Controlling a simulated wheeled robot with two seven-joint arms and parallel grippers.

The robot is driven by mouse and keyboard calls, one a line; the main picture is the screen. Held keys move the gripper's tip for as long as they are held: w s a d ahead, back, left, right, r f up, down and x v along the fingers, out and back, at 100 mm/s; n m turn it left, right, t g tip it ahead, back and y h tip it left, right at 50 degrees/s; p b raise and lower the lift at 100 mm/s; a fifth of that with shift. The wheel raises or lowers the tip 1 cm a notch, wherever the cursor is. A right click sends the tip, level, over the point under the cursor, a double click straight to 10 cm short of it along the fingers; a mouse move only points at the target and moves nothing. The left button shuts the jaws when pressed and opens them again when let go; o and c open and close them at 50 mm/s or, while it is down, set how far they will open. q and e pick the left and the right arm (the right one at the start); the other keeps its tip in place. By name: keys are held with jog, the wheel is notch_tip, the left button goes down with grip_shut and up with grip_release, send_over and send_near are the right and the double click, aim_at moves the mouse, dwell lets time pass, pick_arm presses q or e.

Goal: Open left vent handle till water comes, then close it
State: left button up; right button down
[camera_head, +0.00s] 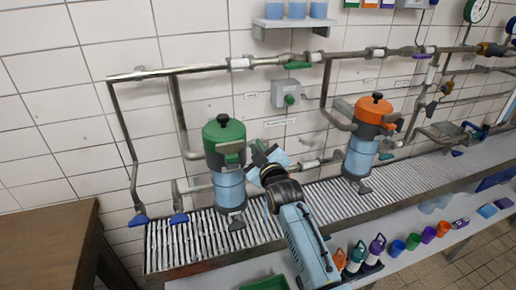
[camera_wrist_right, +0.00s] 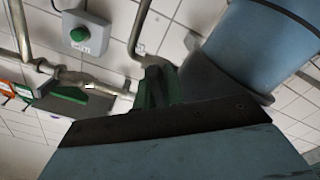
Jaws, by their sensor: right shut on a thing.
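The left filter housing (camera_head: 229,190) has a pale blue body and a green head (camera_head: 223,135). My right gripper (camera_head: 264,156) is at the right side of that head. It is shut on the green vent handle (camera_wrist_right: 152,88), which shows just past the gripper's dark edge in the right wrist view. The fingers and the gripper body hide most of the handle in the head view. The blue housing (camera_wrist_right: 265,40) is close beside the gripper in the wrist view. No water stream shows in either view. My left gripper is not in view.
A second housing (camera_head: 361,152) with an orange head (camera_head: 374,110) stands to the right. Both stand over a ribbed drain grate (camera_head: 190,240). Pipes run along the tiled wall. A grey box with a green button (camera_head: 289,98) is behind. Bottles and cups line the front shelf (camera_head: 410,262).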

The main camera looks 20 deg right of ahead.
jog(key=m+p, duration=0.1)
jog(key=m, duration=0.2)
jog(key=shift+r+m+p, duration=0.1)
jog(key=shift+m+p, duration=0.2)
jog(key=shift+d+m+p, duration=0.1)
jog(key=shift+m+p, duration=0.5)
jog(key=shift+m, duration=1.4)
jog(key=c, duration=1.5)
grip_release()
jog(key=shift+s, duration=0.1)
jog(key=s, duration=1.3)
jog(key=shift+d+b, duration=0.25)
jog(key=shift+b, duration=0.05)
jog(key=shift+s, duration=0.1)
